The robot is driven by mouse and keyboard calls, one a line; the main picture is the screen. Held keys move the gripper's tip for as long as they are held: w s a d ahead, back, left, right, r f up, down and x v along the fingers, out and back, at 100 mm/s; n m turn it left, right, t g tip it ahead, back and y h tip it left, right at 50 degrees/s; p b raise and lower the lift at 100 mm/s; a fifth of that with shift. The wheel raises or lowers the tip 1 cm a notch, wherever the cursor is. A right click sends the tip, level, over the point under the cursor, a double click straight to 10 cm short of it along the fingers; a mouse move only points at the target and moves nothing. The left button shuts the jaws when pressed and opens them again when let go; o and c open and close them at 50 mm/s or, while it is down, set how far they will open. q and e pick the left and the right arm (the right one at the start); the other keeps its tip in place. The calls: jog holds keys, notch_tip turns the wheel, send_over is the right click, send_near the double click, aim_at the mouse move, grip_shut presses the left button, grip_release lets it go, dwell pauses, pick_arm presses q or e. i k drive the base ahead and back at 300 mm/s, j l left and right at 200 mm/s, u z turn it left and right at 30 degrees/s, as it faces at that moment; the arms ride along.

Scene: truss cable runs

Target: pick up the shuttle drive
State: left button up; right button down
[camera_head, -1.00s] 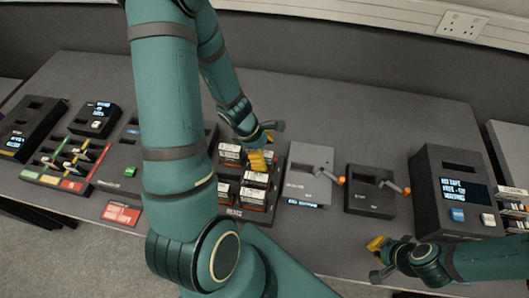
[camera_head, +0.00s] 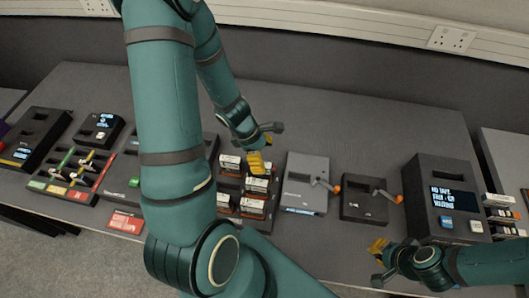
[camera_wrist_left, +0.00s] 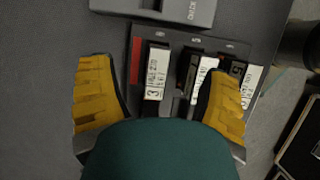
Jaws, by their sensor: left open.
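A black rack (camera_head: 231,207) stands mid-table, holding several dark upright units with white labels, such as one at its back right (camera_head: 257,185). I cannot read in the head view which of these is the shuttle drive. My left gripper (camera_head: 263,145) is open and empty above the rack's back edge. In the left wrist view its yellow fingers (camera_wrist_left: 160,110) stand apart, with a labelled unit (camera_wrist_left: 154,80) between them and others to the right; no finger visibly touches one. My right gripper (camera_head: 376,262) is open and empty near the table's front edge at the right.
Right of the rack are a light grey device (camera_head: 305,180) and a black device (camera_head: 366,203), each with an orange-tipped lever. A large black box with a screen (camera_head: 443,190) is further right. A sorter with coloured strips (camera_head: 73,172) is at the left. The back table is clear.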

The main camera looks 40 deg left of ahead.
aim_at(250, 207)
jog(key=k, duration=1)
